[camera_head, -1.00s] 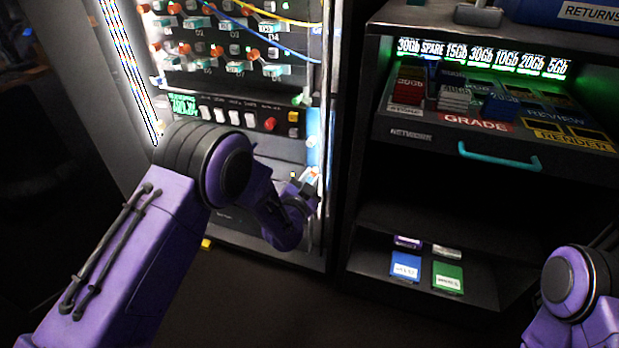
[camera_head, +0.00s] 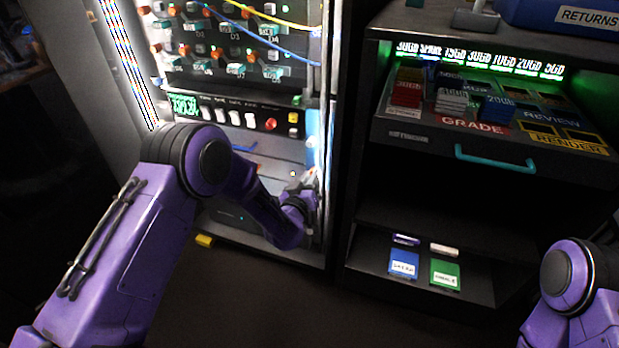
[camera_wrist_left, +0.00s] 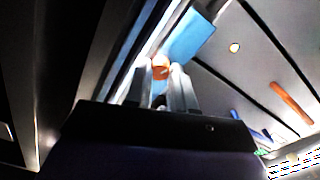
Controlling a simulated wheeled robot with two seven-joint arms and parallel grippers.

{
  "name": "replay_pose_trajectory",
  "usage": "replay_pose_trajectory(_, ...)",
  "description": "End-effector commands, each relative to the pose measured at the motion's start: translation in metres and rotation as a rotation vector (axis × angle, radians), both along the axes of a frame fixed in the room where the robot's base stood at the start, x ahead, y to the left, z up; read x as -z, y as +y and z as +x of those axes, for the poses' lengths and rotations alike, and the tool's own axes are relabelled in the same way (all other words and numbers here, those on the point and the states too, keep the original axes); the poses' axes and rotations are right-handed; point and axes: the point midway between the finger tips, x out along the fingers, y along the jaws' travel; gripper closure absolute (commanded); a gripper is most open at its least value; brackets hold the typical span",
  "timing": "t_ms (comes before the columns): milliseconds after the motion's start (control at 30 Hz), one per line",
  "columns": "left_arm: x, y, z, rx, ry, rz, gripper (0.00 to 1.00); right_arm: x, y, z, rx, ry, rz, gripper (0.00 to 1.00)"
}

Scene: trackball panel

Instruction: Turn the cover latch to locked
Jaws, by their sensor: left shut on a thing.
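My left gripper (camera_head: 308,180) is at the right edge of the rack panel, low beside a blue strip (camera_head: 312,135). It is small and partly hidden by my own wrist in the head view. In the left wrist view its two fingers (camera_wrist_left: 165,86) are close around a small part with an orange end (camera_wrist_left: 160,68), which I take to be the cover latch. The blue strip also shows just beyond the fingertips (camera_wrist_left: 190,38). The latch's exact angle cannot be told. My right gripper is out of view; only part of my right arm shows at the lower right.
The rack panel (camera_head: 265,170) has knobs, cables, white switches and a red button (camera_head: 270,124) above. A dark shelf unit (camera_head: 375,215) with a teal handle (camera_head: 495,158) stands close on the right. A yellow block (camera_head: 205,240) lies at the rack's foot.

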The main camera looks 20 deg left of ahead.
Motion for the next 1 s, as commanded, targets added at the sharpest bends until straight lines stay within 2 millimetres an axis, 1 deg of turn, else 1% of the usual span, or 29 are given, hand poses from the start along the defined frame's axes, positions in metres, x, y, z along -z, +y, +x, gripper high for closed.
replay_pose_trajectory(200, 0.0006, 0.0, -0.0004, 0.0, 0.008, -0.176, 1.0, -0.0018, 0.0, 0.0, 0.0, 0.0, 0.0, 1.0)
replay_pose_trajectory(500, 0.001, -0.0004, -0.0006, 0.0, 0.015, -0.337, 1.0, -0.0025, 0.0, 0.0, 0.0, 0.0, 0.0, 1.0)
replay_pose_trajectory(733, 0.001, -0.0001, -0.0006, 0.0, 0.016, -0.392, 1.0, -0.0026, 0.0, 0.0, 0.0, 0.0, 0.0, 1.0)
replay_pose_trajectory(1000, 0.0011, -0.0002, -0.0006, 0.0, 0.017, -0.404, 1.0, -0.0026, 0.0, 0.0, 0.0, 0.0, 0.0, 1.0)
